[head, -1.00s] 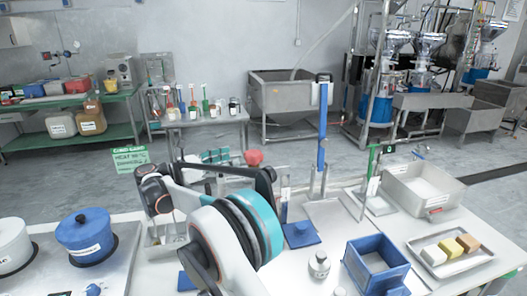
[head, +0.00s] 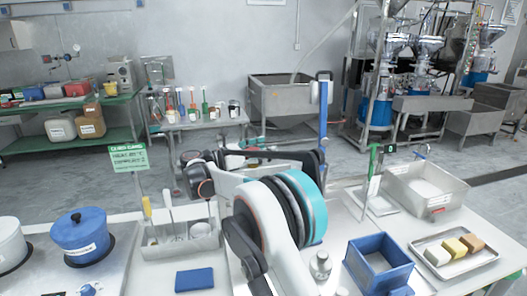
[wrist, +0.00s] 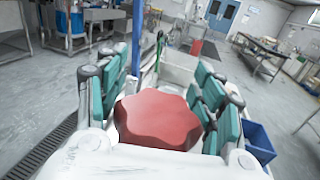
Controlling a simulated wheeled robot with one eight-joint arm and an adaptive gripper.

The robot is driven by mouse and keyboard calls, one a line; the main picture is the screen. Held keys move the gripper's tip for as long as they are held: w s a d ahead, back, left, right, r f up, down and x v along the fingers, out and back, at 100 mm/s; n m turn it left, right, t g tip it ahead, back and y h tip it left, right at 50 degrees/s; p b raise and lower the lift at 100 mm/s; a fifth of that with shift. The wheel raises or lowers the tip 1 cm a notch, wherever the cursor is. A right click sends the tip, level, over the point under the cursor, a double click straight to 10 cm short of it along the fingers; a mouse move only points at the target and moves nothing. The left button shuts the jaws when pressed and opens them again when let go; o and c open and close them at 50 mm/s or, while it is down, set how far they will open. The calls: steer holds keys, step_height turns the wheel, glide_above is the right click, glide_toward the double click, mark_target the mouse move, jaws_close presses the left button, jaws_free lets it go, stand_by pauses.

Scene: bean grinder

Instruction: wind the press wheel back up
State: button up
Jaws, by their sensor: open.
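In the wrist view a red lobed wheel (wrist: 158,118) fills the space between the teal finger pads of my gripper (wrist: 161,82). The fingers are spread on the wheel's left and right sides. I cannot tell whether any pad touches it. In the head view the wheel and my gripper are hidden behind my arm, so the wheel's height and the press body below it cannot be made out.
A blue upright post (head: 323,130) rises behind my arm. A blue open box (head: 378,265), a metal tray with several blocks (head: 455,250) and a steel basin (head: 424,188) stand to the right. A blue pot (head: 81,235) and a utensil holder (head: 180,240) are left.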

steer(key=shift+d, duration=0.1)
steer(key=c, duration=1)
steer(key=shift+c, duration=1)
